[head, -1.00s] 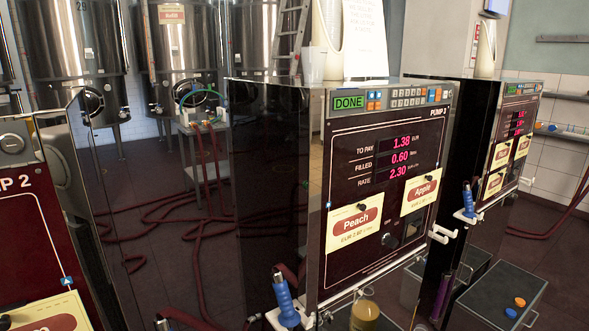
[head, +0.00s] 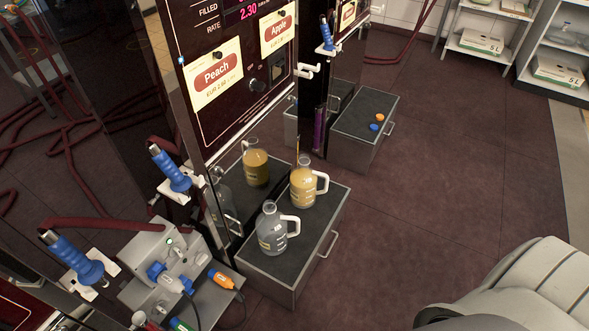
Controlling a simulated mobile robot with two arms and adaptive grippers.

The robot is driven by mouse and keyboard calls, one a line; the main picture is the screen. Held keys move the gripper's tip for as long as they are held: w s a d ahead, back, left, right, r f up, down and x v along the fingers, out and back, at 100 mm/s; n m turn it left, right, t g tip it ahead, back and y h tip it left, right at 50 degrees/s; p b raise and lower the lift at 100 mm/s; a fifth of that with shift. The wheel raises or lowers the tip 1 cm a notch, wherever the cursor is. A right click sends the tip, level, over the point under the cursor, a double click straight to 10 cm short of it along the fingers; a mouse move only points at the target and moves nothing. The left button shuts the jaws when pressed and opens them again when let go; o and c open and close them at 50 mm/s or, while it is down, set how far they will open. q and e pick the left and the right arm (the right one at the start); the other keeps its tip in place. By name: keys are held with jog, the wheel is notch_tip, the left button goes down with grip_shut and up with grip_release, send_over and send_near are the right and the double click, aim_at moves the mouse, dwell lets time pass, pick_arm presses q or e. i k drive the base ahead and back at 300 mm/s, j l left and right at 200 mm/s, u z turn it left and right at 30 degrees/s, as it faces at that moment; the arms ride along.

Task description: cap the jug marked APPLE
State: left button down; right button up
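A clear jug with a white handle, filled with amber liquid (head: 303,187), stands upright on the grey-topped box below the pump. A second clear jug with a white handle (head: 271,232), looking empty or holding clear liquid, stands nearer me on the same box. The writing on both jugs is too small to read, so I cannot tell which is marked APPLE. An orange cap-like disc (head: 379,117) and a blue one (head: 374,127) lie on a farther box. Neither gripper is in view.
The jug box (head: 315,245) and farther box (head: 352,128) have front handles. The glossy pump panel (head: 215,115) with Peach and Apple cards rises behind the jugs and reflects them. Blue nozzles (head: 172,170) and a grey device (head: 160,255) stand left. The floor (head: 430,190) is clear.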

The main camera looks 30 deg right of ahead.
aim_at(304, 193)
jog(key=z, duration=1.45)
jog(key=i+l+u, duration=0.15)
jog(key=i+l, duration=0.3)
jog(key=i, duration=0.3)
jog(key=i+l+u, duration=0.2)
jog(key=i+l, duration=0.35)
jog(key=i, duration=0.15)
jog(key=i+l+u, duration=0.15)
jog(key=i+l, duration=0.5)
jog(key=i+l+u, duration=0.15)
jog(key=i+l, duration=0.55)
jog(key=i+l+u, duration=0.2)
jog(key=i+l, duration=0.4)
jog(key=l, duration=0.25)
